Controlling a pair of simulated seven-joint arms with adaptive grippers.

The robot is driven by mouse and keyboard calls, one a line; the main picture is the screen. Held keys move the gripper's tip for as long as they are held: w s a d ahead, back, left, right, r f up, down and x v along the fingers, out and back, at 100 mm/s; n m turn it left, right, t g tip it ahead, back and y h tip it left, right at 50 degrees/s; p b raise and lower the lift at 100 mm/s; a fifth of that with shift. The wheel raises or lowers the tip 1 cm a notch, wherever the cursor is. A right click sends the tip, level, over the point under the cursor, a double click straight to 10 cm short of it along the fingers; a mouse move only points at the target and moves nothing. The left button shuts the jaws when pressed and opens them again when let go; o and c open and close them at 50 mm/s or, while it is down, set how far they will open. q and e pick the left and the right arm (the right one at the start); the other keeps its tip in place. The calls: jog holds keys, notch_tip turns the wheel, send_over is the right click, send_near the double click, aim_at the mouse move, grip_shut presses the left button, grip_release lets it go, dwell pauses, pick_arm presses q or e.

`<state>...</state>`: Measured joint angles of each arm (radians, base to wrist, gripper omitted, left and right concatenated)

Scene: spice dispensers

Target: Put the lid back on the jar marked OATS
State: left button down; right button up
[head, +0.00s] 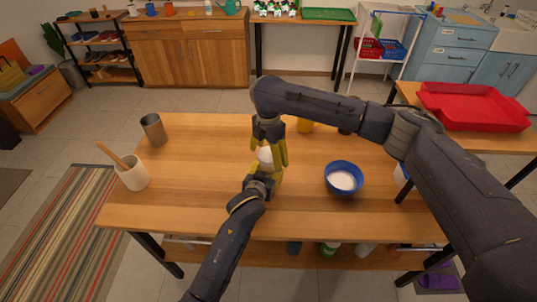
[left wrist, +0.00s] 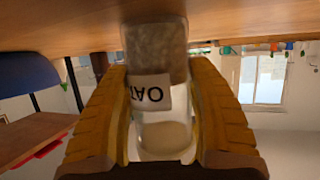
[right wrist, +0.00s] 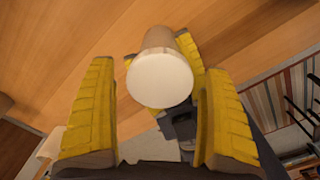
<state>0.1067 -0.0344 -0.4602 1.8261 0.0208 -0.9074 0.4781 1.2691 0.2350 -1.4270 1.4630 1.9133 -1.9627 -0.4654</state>
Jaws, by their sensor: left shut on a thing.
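The jar marked OATS (left wrist: 150,95) stands between the fingers of my left gripper (left wrist: 160,110), which is shut on it. The label appears upside down in the left wrist view, with grainy contents in the jar's lower part. A white round top (right wrist: 160,80), looking like the lid, shows over the jar in the right wrist view; how firmly it sits cannot be told. It also shows in the head view (head: 265,155). My right gripper (right wrist: 158,105) is open above the jar, its fingers apart on both sides of the white top.
A blue bowl (head: 344,178) with white contents stands to the right on the wooden table (head: 200,180). A grey cup (head: 154,129) and a white crock with a wooden spoon (head: 132,173) stand at the left.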

notch_tip(320, 180, up, 12)
dwell(0.8)
pick_arm(q)
jog(key=shift+c, duration=1.9)
grip_release()
jog(key=shift+s, duration=0.1)
jog(key=v, duration=1.1)
jog(key=shift+s+r, duration=0.25)
jog(key=shift+s, duration=0.1)
jog(key=shift+a, duration=0.15)
